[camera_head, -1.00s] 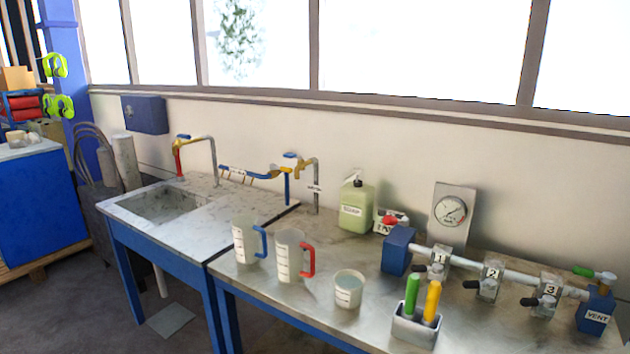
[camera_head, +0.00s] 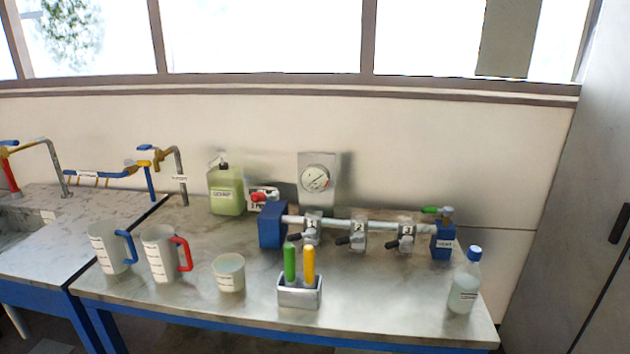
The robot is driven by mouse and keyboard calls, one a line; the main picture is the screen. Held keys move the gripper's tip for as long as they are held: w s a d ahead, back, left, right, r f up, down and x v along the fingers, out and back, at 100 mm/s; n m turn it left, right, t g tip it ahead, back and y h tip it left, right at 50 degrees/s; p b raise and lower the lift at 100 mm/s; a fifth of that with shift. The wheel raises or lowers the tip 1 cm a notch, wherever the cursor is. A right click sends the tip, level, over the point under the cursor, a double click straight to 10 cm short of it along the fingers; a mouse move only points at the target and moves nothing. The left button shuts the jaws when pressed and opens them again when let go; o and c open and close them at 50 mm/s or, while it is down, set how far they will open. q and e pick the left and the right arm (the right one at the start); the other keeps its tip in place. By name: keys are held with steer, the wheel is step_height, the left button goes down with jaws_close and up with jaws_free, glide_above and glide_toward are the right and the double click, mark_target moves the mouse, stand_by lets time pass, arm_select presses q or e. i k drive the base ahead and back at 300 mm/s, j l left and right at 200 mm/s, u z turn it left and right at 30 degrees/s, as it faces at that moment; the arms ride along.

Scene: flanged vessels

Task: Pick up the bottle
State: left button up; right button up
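A clear bottle with a blue cap and a white label (camera_head: 464,285) stands upright at the right end of the bench, near its front right corner. A squat green container with a dark top and a label (camera_head: 226,192) stands at the back of the bench, left of the gauge. Neither of my grippers shows in the head view.
On the bench (camera_head: 390,310) stand a blue-handled jug (camera_head: 110,248), a red-handled jug (camera_head: 160,254), a beaker (camera_head: 229,273) and a metal holder (camera_head: 299,293) with green and yellow handles. A valve manifold (camera_head: 345,226) runs behind. A grey cabinet (camera_head: 575,230) stands right.

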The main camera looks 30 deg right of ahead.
mark_target(466, 285)
steer(key=z, duration=1.7)
